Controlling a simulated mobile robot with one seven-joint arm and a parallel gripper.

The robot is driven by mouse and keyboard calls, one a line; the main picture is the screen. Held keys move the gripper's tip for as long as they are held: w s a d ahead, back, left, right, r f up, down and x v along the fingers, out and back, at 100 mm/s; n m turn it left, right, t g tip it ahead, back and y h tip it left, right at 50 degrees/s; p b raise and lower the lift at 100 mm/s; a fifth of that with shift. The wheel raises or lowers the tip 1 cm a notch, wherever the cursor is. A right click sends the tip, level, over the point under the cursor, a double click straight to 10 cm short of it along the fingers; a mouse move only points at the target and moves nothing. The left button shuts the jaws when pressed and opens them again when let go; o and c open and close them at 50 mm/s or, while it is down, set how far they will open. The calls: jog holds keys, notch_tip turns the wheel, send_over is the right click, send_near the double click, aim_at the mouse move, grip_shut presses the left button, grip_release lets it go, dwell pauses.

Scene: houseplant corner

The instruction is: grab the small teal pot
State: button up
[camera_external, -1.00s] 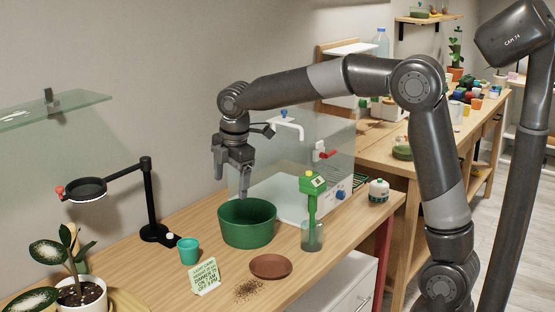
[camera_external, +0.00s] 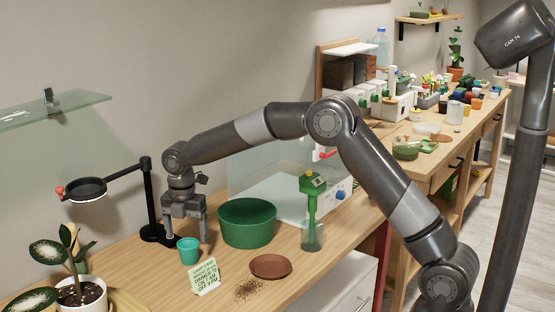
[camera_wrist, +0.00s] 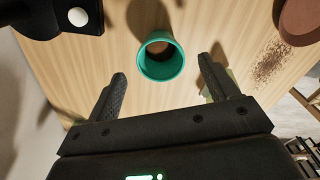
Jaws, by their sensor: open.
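My gripper (camera_external: 188,238) is open, pointing down just behind and above the pot in the outside view. In the wrist view my gripper (camera_wrist: 162,66) shows both fingers spread, with nothing between them. I see no contact with the pot.
A large green tub (camera_external: 247,224) stands close to the right. A lettered card (camera_external: 204,277) is just in front of the pot. A black lamp stand (camera_external: 150,200) is behind left. A brown saucer (camera_external: 270,267) and spilled soil (camera_external: 248,290) lie front right.

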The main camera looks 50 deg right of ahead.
aim_at(189, 250)
jog(key=shift+f, duration=3)
jog(key=shift+c, duration=0.6)
jog(key=c, duration=0.9)
jog(key=shift+r, duration=0.15)
jog(key=shift+c, duration=0.2)
